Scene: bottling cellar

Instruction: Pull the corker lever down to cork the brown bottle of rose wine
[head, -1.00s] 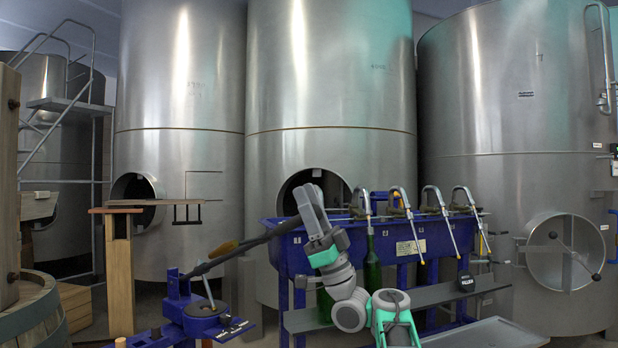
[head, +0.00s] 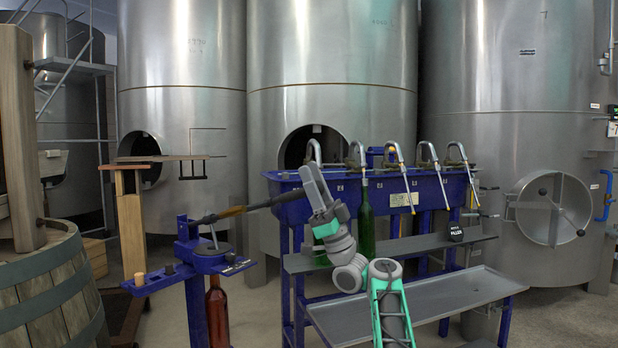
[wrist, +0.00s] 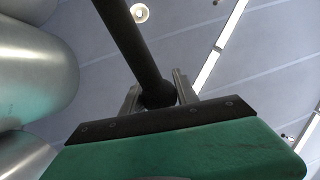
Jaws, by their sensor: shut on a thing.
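The blue corker (head: 212,258) stands left of centre in the head view. Its dark lever (head: 272,203) slopes up gently to the right, with a tan section near the corker. The reddish-brown bottle (head: 217,318) stands upright under the corker head; its top is hidden. My gripper (wrist: 155,97) is shut on the lever's dark rounded end, which sits between the two fingers in the wrist view.
A blue filler rack (head: 290,186) with several curved spouts stands right of the corker. A green bottle (head: 367,225) stands in it. A grey tray (head: 420,305) juts out in front. A wooden barrel (head: 45,290) is at the left, and steel tanks (head: 330,60) fill the back.

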